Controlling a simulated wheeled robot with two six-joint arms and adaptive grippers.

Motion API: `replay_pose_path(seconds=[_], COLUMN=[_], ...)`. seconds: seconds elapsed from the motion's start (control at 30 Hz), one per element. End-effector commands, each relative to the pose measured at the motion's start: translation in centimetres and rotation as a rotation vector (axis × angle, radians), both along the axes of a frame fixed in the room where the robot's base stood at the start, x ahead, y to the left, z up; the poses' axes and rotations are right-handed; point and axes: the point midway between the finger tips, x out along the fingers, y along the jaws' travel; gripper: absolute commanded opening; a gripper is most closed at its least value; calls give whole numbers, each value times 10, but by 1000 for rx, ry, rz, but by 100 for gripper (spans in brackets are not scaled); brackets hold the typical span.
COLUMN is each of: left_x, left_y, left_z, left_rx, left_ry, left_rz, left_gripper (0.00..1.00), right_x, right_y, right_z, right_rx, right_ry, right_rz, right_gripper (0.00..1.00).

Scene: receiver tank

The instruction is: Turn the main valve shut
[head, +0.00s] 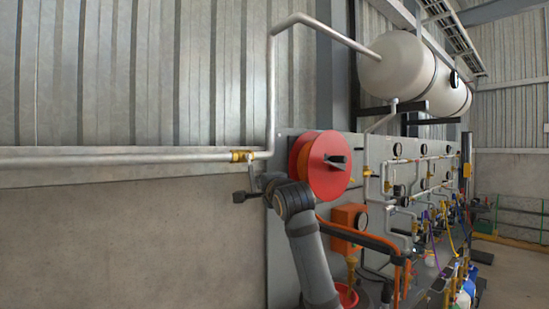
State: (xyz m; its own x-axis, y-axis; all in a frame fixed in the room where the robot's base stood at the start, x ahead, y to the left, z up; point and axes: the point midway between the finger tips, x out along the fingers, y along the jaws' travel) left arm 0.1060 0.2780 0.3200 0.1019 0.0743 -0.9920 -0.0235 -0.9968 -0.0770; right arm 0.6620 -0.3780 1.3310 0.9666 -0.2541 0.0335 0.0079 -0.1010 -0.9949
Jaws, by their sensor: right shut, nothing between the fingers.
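A brass valve (241,155) sits on the grey pipe along the wall, just left of where the pipe turns upward. It is likely the main valve; its handle cannot be made out. My right gripper (238,197) is small and dark in this view. It is below the brass valve, with a visible gap between them. It is shut and empty, and my right arm reaches it from the lower middle. My left gripper is out of view.
A red hose reel (322,172) stands right beside my right arm, in front of a grey panel (283,245). The pipe (120,160) rises to a white tank (396,66). Gauges and piping crowd the right. The wall area left of my gripper is clear.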

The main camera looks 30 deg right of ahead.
Motion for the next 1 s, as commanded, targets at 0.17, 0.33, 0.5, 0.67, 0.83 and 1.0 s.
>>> replay_pose_path(seconds=[0.17, 0.33, 0.5, 0.67, 0.83, 1.0], left_x=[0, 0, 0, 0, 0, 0], left_y=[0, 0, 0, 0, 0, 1], left_z=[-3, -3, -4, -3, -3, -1], left_rx=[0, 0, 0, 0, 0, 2], left_ry=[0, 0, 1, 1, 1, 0], left_rz=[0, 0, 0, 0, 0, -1], left_gripper=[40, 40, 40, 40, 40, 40], right_x=[0, 0, 0, 0, 0, 3], right_y=[5, 7, 8, 8, 8, 6], right_z=[-2, -2, -2, -2, -2, -1], right_rx=[1, 0, -1, -2, -2, -2], right_ry=[-1, -1, 0, -1, -1, 1], right_rz=[3, 4, 3, 3, 3, 4], right_gripper=[0, 0, 0, 0, 0, 0])
